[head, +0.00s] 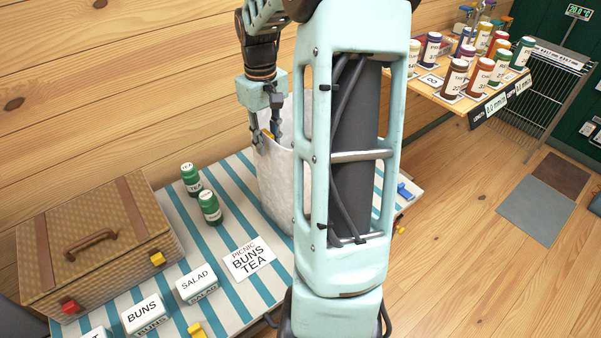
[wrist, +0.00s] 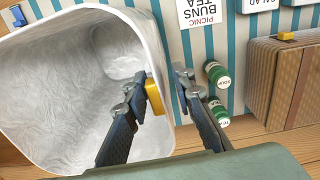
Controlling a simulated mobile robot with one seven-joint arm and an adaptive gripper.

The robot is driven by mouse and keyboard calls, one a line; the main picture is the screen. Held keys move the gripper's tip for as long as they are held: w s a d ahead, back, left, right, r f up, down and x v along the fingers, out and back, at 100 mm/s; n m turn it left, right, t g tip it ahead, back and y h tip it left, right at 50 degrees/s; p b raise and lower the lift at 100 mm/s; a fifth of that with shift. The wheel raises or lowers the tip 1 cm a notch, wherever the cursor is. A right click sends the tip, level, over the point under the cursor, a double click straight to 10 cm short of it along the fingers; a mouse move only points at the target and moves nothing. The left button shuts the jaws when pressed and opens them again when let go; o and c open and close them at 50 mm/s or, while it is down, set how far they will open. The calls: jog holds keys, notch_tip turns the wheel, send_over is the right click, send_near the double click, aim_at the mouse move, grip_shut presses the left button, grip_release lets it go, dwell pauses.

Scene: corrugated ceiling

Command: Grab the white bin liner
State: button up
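The white bin liner (head: 275,180) shows as a tall white bag-like bin on the striped table, partly hidden behind my arm. In the wrist view its open mouth and crinkled inside (wrist: 65,90) fill the left half. A yellow clip (wrist: 154,95) sits on its rim. My gripper (head: 267,132) points down at the rim. In the wrist view my gripper (wrist: 157,82) is open, with one finger over the inside of the bin and the other outside. The rim and yellow clip lie between them, with a gap visible. I cannot tell whether either finger touches.
Two green tins (head: 201,194) stand left of the bin on the striped table (head: 240,185). A wicker hamper (head: 95,245), a picnic card (head: 248,259) and label blocks (head: 196,283) are nearby. A shelf of jars (head: 465,75) is at the right. Wooden wall stands behind.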

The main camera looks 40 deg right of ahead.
notch_tip(320, 180, down, 4)
jog(key=shift+f, duration=0.1)
jog(key=shift+c, duration=0.6)
grip_shut()
